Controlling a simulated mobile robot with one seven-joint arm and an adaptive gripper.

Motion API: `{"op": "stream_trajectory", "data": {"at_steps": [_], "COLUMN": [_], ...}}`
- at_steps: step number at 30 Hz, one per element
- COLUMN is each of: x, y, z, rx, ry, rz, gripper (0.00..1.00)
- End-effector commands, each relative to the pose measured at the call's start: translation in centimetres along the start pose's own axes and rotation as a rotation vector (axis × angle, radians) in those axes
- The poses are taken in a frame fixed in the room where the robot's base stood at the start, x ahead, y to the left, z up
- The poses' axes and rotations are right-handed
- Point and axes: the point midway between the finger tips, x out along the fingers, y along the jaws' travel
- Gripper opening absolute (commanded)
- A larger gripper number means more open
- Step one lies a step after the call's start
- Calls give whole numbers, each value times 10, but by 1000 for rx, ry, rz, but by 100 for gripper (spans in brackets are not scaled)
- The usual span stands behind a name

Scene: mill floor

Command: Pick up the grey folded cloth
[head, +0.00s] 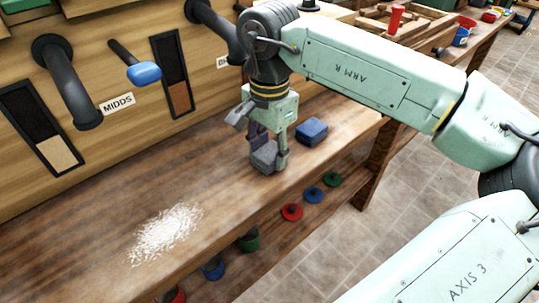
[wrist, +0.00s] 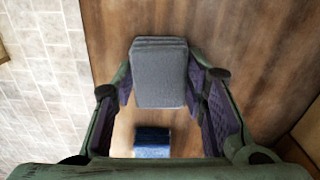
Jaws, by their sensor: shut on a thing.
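The grey folded cloth (head: 263,157) is a small block-like bundle between the fingers of my gripper (head: 268,153), low over the wooden bench. In the wrist view the grey folded cloth (wrist: 159,72) sits between the two fingertips of my gripper (wrist: 160,88), which is shut on it. I cannot tell whether its underside touches the bench. A blue folded cloth (head: 311,131) lies on the bench just right of my gripper; it also shows in the wrist view (wrist: 152,142), apart from the grey one.
A pile of white grains (head: 166,232) lies on the bench (head: 80,235) at the front left. Pipes and a blue-handled lever (head: 144,73) stick out from the wooden panel behind. Red, blue and green knobbed discs (head: 314,195) sit below the bench's front edge.

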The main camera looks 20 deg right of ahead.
Motion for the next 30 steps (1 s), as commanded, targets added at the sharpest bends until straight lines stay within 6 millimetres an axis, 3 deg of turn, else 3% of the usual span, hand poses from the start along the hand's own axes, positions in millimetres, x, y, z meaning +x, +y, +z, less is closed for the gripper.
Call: {"op": "stream_trajectory", "data": {"at_steps": [13, 21, 30], "x": [-5, -38, -39], "y": [0, 0, 65], "z": [0, 0, 37], "rx": [0, 0, 0], "ry": [0, 1, 0], "rz": [0, -2, -2], "gripper": [12, 12, 12]}}
